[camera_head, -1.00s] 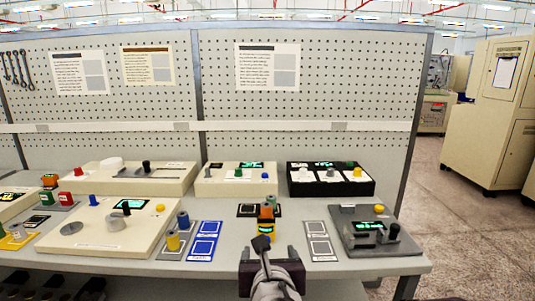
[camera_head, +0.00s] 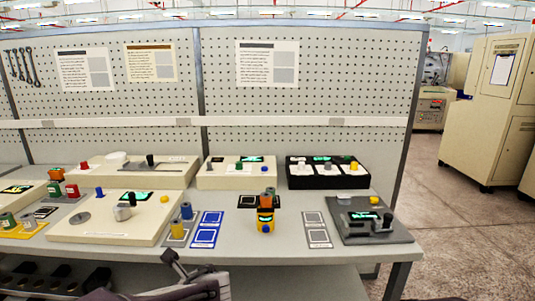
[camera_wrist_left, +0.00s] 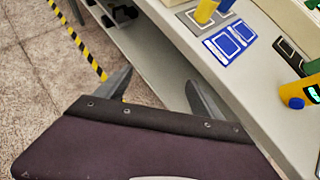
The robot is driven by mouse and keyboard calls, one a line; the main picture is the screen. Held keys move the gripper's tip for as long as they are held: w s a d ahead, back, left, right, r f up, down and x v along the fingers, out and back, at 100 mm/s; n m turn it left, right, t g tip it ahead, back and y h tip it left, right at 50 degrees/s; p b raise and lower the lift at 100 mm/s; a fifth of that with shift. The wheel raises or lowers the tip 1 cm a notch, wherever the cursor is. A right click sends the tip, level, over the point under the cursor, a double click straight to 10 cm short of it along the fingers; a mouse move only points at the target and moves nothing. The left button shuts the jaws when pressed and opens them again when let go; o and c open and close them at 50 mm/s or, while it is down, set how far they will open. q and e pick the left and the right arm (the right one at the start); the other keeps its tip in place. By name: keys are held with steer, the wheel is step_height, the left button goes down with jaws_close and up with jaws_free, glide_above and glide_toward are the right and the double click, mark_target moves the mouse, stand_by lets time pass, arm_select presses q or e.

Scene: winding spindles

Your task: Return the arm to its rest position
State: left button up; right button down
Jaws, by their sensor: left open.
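My left gripper (camera_wrist_left: 160,88) is open, with its two grey fingers apart and nothing between them. In the wrist view it is beside the front edge of the workbench (camera_wrist_left: 150,45). In the head view part of my left arm (camera_head: 190,282) shows at the bottom, below and in front of the bench edge, with its fingers not clear. The stacked orange, green and yellow spindle unit (camera_head: 266,215) stands upright on the bench, apart from the gripper; its yellow base (camera_wrist_left: 294,95) shows at the wrist view's right. My right gripper is not in view.
Cream consoles (camera_head: 115,218) and a black-edged console (camera_head: 330,180) stand behind. A lower shelf holds dark items (camera_head: 60,280). Open floor (camera_head: 470,235) is at the right.

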arm_select(q)
steer(key=s+a+f+n+g+h, duration=0.1)
steer(key=s+a+f+n+g, duration=0.15)
steer(key=s+f+n, duration=0.4)
steer(key=s+a+f+n+g+h, duration=0.1)
steer(key=s+a+f+n+g, duration=0.1)
steer(key=s+f+n+g, duration=0.35)
steer(key=s+d+f+n+t+h, duration=0.15)
steer(key=d+n, duration=0.25)
steer(key=n, duration=0.4)
steer(key=s+d+f+n+h, duration=0.1)
steer(key=d+f+n+h, duration=0.15)
steer(key=n, duration=0.45)
step_height(320, 180, up, 18)
steer(key=p, duration=1.7)
steer(key=shift+w+d+f+n, duration=0.2)
steer(key=shift+d+n, duration=0.1)
